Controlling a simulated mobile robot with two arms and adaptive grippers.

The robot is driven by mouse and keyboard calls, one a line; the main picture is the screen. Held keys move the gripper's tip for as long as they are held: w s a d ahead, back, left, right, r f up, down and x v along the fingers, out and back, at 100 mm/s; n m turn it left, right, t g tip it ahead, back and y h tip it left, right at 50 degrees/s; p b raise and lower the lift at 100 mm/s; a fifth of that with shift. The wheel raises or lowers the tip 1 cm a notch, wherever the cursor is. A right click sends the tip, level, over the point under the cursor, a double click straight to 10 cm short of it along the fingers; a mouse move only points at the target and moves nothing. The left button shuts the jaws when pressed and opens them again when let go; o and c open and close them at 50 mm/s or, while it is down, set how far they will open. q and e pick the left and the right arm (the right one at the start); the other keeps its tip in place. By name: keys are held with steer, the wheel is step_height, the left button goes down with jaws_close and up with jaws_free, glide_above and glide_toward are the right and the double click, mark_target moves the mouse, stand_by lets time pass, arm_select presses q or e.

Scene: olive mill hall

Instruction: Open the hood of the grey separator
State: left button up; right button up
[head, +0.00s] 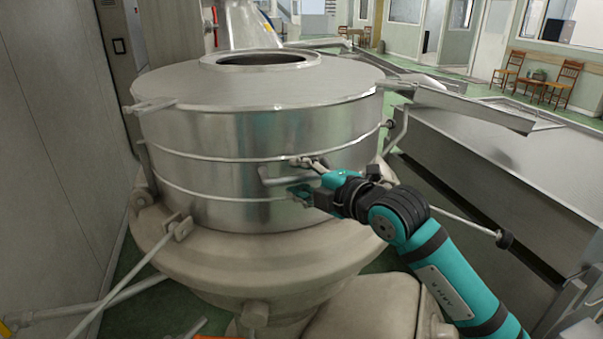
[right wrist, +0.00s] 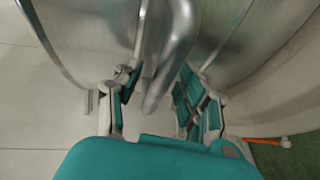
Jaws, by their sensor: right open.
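The grey separator (head: 240,255) fills the middle of the head view. Its hood (head: 215,135) is a wide metal drum with a round opening on top, and it sits down on the base. A bent tube handle (head: 277,178) stands out from the hood's front wall. My right gripper (head: 304,179) is at the handle, with its fingers open. In the right wrist view the handle (right wrist: 172,62) runs between the two spread fingers of the gripper (right wrist: 158,92), with gaps on both sides. I cannot tell whether anything touches. My left gripper is not in view.
A long metal trough (head: 500,160) runs along the right. A spout (head: 465,102) juts out from the hood's right side. A grey wall panel (head: 60,130) stands close on the left. Thin rods (head: 140,265) stick out from the separator. Chairs (head: 565,80) stand far back.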

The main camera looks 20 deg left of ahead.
jaws_close()
stand_by(0.3)
stand_by(0.3)
